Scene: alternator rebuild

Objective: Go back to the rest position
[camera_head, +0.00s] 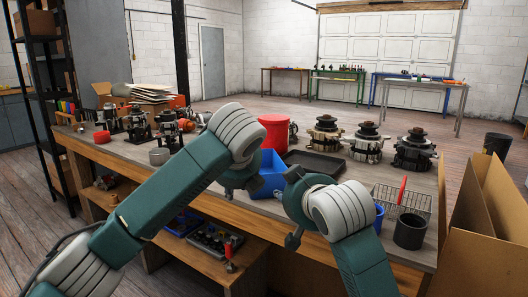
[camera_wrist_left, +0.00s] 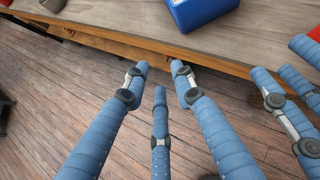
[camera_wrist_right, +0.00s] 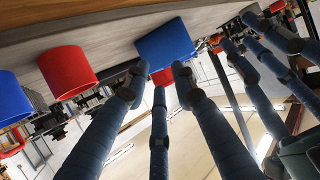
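My left gripper (camera_wrist_left: 160,72) is open and empty in its wrist view, over the wooden floor just off the bench's front edge. In the head view it is mostly hidden behind its own wrist. My right gripper (camera_wrist_right: 158,75) is open with nothing between its fingers. In the head view the right gripper (camera_head: 290,207) shows at the front edge of the workbench (camera_head: 100,152), to the right of the blue bin (camera_head: 270,176). The two grippers are close together and look apart. Neither touches a part that I can see.
On the bench stand a red bin (camera_head: 274,133), a black tray (camera_head: 316,165), several alternator parts, a wire basket (camera_head: 402,197) and a dark cup (camera_head: 410,231). An open cardboard box (camera_head: 488,215) stands at the right. The floor behind the bench is largely clear.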

